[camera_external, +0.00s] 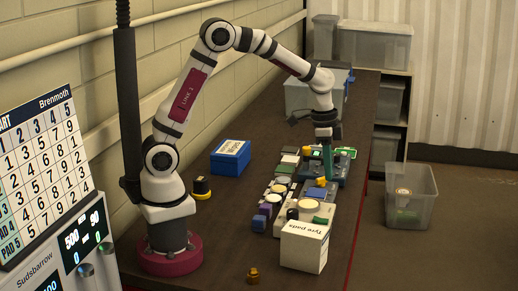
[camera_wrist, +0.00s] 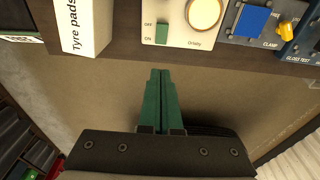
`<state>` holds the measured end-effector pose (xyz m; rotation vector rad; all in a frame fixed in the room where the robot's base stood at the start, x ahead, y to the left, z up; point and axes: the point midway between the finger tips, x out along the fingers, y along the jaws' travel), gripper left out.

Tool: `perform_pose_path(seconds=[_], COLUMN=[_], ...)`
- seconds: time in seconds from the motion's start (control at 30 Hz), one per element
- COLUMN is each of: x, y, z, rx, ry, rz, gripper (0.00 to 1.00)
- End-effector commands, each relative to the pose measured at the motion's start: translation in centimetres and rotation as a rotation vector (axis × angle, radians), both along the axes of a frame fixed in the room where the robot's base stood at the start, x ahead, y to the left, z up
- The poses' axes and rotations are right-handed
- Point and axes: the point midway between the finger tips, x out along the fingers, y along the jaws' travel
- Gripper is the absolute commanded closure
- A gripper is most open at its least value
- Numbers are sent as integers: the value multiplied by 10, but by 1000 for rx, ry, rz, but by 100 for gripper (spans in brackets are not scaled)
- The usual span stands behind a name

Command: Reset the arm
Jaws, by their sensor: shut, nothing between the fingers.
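My arm rises from a red round base on the dark bench (camera_external: 225,215) and reaches over toward the far right part of the bench. My gripper (camera_external: 328,173) points down above the row of devices in the external view. In the wrist view my gripper (camera_wrist: 160,75) shows two green fingers pressed together, with nothing between them. I cannot tell the exact height of the fingertips above the devices.
A white "Tyre pads" box (camera_external: 304,247) stands near the bench's right edge. A grey bin (camera_external: 316,95) stands at the back. A clear bin (camera_external: 411,210) is on the floor.

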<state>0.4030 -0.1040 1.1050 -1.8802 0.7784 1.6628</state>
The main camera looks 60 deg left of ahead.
Motion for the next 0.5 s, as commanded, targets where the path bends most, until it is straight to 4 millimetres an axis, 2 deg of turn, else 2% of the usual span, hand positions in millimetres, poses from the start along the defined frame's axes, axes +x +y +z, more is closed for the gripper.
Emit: perform_pose_path(seconds=[0.1,0.2,0.5], x=[2,2,2], y=[-2,-2,-2], z=[15,21,23], rx=[-1,0,0], ry=[-1,0,1], rz=[0,0,0], gripper=[100,100,100])
